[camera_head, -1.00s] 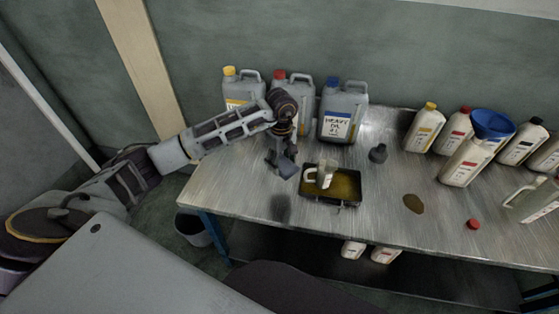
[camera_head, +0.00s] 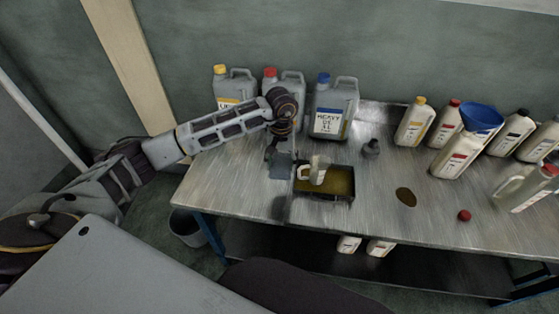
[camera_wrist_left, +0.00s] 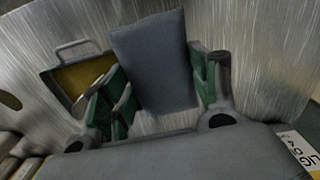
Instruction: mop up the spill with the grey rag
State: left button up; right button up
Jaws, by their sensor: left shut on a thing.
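My left gripper (camera_head: 279,151) is shut on the grey rag (camera_head: 281,166) and holds it above the table, just left of the drip tray. In the left wrist view the rag (camera_wrist_left: 150,62) hangs flat between the green-padded fingers (camera_wrist_left: 160,90). The spill (camera_head: 406,197) is a brown oval patch on the bare metal table, right of the tray and well apart from the rag. A dark patch at the left edge of the left wrist view looks like the same spill (camera_wrist_left: 10,100). My right gripper is not in view.
The black tray (camera_head: 325,199) of brown oil, with a small jug (camera_head: 319,170) in it, lies between rag and spill. Grey canisters (camera_head: 334,110) stand behind. Several bottles, one with a blue funnel (camera_head: 482,118), stand at the right. A red cap (camera_head: 464,215) lies near the spill.

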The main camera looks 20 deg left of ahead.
pick_arm(q)
jog(key=shift+s+d+m, duration=0.1)
jog(key=shift+d+m, duration=0.2)
jog(key=shift+m, duration=0.9)
jog(key=shift+d+m, duration=0.1)
jog(key=shift+m, duration=0.4)
